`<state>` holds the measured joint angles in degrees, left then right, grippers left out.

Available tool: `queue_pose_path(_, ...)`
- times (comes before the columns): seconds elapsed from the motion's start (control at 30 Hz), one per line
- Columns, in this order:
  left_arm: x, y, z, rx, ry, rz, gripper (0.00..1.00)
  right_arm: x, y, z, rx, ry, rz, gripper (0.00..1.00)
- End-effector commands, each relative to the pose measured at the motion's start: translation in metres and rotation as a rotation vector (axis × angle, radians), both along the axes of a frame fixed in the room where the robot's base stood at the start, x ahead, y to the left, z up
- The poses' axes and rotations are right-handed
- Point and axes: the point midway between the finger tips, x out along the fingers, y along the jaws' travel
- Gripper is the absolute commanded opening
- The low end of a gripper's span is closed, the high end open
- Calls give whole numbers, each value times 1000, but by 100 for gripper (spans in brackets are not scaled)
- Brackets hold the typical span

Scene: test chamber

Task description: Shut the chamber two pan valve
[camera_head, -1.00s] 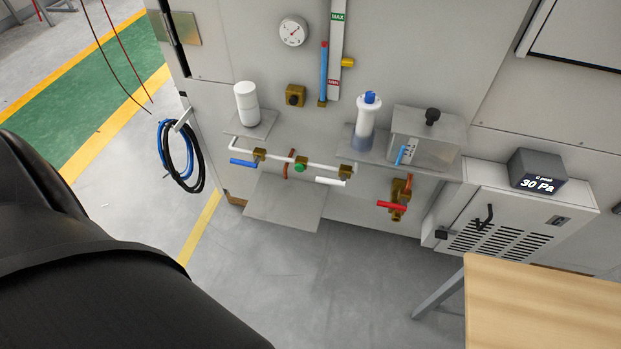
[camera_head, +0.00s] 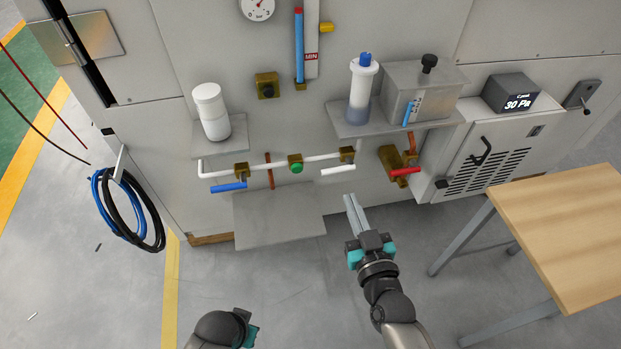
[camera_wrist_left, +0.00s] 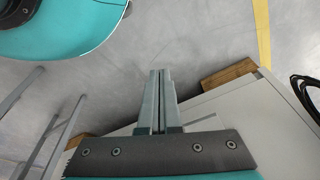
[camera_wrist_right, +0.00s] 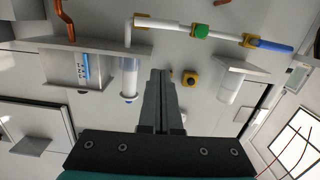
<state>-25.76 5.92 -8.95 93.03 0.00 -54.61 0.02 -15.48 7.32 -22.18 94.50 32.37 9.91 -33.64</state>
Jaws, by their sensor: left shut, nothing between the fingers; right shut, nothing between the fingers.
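Several valve handles sit on the chamber front, and none bears a readable chamber label. A blue handle (camera_head: 229,187) hangs at the left end of a white pipe (camera_head: 322,157). A green knob (camera_head: 296,168) is mid-pipe and a white handle (camera_head: 338,170) is at its right end. A red handle (camera_head: 405,171) is on a brass valve (camera_head: 391,158) further right. My right gripper (camera_head: 352,200) is shut and empty, just below the white handle, apparently apart from it. My left gripper (camera_wrist_left: 157,75) is shut and empty, pointing at the floor beside the cabinet.
A grey plate (camera_head: 278,220) juts out below the pipe. A shelf (camera_head: 345,126) above holds a white bottle (camera_head: 362,95) and a grey box (camera_head: 420,85). A wooden table (camera_head: 570,235) stands at right. Coiled hoses (camera_head: 125,212) hang at left. The floor in front is clear.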

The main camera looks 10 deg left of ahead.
Motion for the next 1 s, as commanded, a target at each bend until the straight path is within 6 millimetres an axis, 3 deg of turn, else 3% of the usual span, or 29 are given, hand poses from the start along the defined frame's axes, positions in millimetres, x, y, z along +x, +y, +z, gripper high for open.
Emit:
queue_pose_path(0.13,2,0,2,-1,-2,1,0,2,1,8,8,-23,-1,0)
queue_pose_path(0.57,4,-1,5,-2,-8,1,0,8,3,7,9,-24,-2,0)
queue_pose_path(1.0,27,-5,42,-12,-68,3,0,64,21,3,9,-23,-3,0)
